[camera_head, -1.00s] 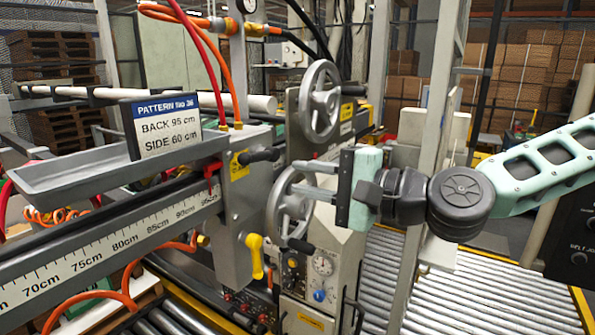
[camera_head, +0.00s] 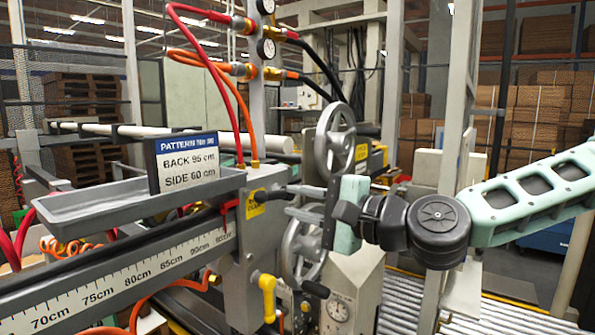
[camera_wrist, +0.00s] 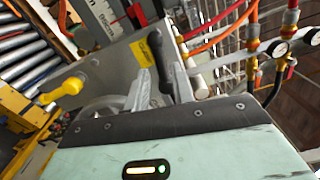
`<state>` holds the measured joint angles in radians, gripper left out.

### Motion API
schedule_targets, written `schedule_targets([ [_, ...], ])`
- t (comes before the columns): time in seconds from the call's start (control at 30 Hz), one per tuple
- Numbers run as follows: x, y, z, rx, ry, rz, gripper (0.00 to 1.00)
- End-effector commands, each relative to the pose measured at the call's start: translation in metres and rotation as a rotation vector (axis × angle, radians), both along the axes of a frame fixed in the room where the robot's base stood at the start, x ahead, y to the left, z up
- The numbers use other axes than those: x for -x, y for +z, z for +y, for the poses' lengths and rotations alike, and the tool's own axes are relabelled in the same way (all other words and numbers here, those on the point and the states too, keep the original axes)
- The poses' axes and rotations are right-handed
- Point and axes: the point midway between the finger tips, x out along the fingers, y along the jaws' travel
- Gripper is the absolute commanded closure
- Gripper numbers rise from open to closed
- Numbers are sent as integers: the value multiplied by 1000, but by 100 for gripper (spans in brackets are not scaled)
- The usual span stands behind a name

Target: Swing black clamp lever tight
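The black clamp lever (camera_head: 272,196) sticks out to the right from the grey clamp block (camera_head: 240,275), beside a yellow label. My gripper (camera_head: 289,201) points left at the lever from the right, its fingertips at the lever's free end. In the wrist view my gripper (camera_wrist: 161,62) has its two grey fingers apart, with a dark part, seemingly the lever (camera_wrist: 163,82), in the gap. I cannot tell whether either finger touches it.
Two grey handwheels (camera_head: 334,143) stand just behind and beside my fingers. A yellow handle (camera_head: 267,297) hangs below the lever. A scale rail (camera_head: 110,290) and grey tray (camera_head: 85,212) with a pattern sign (camera_head: 187,163) lie left. Red and orange hoses rise behind.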

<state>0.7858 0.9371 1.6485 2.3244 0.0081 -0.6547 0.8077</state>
Motion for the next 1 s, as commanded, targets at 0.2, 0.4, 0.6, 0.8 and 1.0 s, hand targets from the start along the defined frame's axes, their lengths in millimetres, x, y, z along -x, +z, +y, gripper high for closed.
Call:
schedule_targets([
  [0.2,-8,-1,13,0,2,-1,75],
  [0.4,-17,-1,23,0,1,-1,75],
  [0.6,-25,0,33,-1,1,-1,75],
  [0.8,-31,8,38,-53,1,68,75],
  [1.0,-34,19,35,-194,1,247,75],
])
